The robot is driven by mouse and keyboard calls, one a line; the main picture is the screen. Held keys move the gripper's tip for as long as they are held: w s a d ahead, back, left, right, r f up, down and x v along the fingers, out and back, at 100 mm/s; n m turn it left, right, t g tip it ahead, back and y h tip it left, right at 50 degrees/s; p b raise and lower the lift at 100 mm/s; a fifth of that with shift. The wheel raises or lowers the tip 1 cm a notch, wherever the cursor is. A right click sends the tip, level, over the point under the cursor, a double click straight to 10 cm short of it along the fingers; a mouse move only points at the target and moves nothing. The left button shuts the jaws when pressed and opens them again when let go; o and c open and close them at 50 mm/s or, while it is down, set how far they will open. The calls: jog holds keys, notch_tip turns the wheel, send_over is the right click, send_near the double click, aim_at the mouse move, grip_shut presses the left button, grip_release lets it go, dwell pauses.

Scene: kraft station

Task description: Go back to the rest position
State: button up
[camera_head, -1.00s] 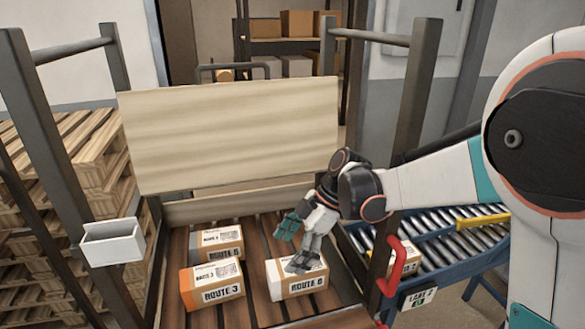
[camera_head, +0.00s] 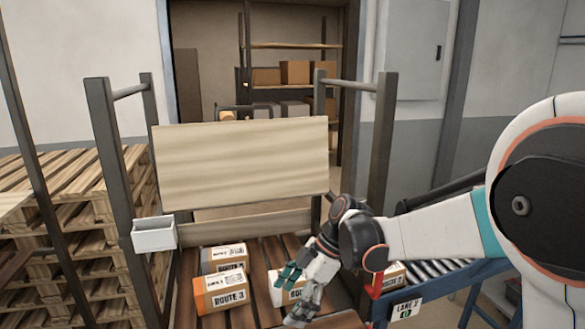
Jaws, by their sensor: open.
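My gripper (camera_head: 291,296) is at the lower middle of the head view, at the end of my white and dark arm. It is open, with its fingers apart and pointing down and left. It hangs in front of a white and brown box (camera_head: 277,288), hiding much of its label; whether it touches the box I cannot tell. To the left, an orange-ended box (camera_head: 222,291) marked ROUTE 3 lies on the slatted brown deck (camera_head: 250,257). Another cardboard box (camera_head: 224,257) lies behind it.
A pale wooden board (camera_head: 240,165) spans the dark cart posts. A white bin (camera_head: 154,235) hangs at the left post. A blue-framed roller conveyor (camera_head: 440,287) with a LANE 2 sign stands at right, a box (camera_head: 392,274) near it. Stacked pallets (camera_head: 70,240) stand at left.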

jog(key=s+d+r+m+t+h, duration=0.3)
jog(key=s+d+m+t, duration=0.1)
jog(key=s+d+m, duration=0.5)
jog(key=s+d+r+m+t+h, duration=0.3)
jog(key=s+d+m+t, duration=0.1)
jog(key=s+d+m, duration=0.5)
jog(key=shift+d+r+m+t, duration=0.4)
jog(key=shift+d+m, duration=0.85)
jog(key=shift+m, duration=0.15)
